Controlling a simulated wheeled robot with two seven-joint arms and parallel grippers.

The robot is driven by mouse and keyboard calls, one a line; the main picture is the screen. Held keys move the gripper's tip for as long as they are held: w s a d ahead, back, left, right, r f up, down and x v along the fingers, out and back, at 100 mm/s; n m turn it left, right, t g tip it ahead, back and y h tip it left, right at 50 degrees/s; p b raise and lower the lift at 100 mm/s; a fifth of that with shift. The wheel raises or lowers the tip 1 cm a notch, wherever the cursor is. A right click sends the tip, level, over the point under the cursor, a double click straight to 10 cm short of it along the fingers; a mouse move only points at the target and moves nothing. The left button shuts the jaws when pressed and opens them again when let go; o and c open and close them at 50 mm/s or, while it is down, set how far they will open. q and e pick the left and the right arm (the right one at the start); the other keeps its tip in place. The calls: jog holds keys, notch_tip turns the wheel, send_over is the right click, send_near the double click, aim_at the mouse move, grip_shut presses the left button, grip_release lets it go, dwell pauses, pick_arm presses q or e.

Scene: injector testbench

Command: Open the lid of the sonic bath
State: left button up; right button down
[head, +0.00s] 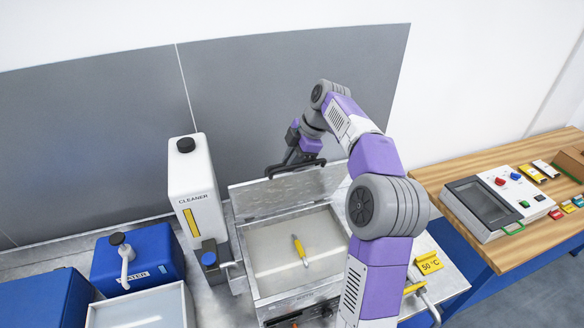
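The sonic bath (252,262) is a metal tank in the middle of the head view. Its metal lid (250,196) stands raised along the tank's back edge, so the inside shows. A black handle (275,171) runs along the lid's top edge. My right arm comes in from the lower right and reaches over the bath. My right gripper (291,158) is at the handle, small and dark; whether its fingers are closed on the handle is not clear. A yellow-and-grey injector-like part (299,248) lies in the bath. My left gripper is out of view.
A white cleaner container (190,180) stands close left of the bath, with a blue water container (138,262) and an open white bin (145,308) farther left. A yellow 50 °C tag (428,263) is at the right. A wooden table (445,172) carries a test device (483,205).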

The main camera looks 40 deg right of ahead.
jog(key=shift+w+d+r, duration=0.1)
jog(key=shift+w+d, duration=0.15)
jog(key=shift+w, duration=0.4)
jog(key=shift+w+d+r, duration=0.1)
jog(key=shift+w+d, duration=0.2)
jog(key=shift+w, duration=0.3)
jog(key=shift+w+d, duration=0.25)
jog(key=shift+w, duration=0.4)
jog(key=c, duration=1.2)
grip_release()
jog(key=shift+o, duration=0.4)
jog(key=shift+w+d+f, duration=0.3)
jog(key=shift+w, duration=0.2)
jog(key=s+d+r, duration=0.4)
jog(key=s+d, duration=0.5)
jog(key=s, duration=0.1)
jog(key=shift+s+d+r, duration=0.15)
jog(key=shift+d+r, duration=0.1)
jog(key=shift+d, duration=0.05)
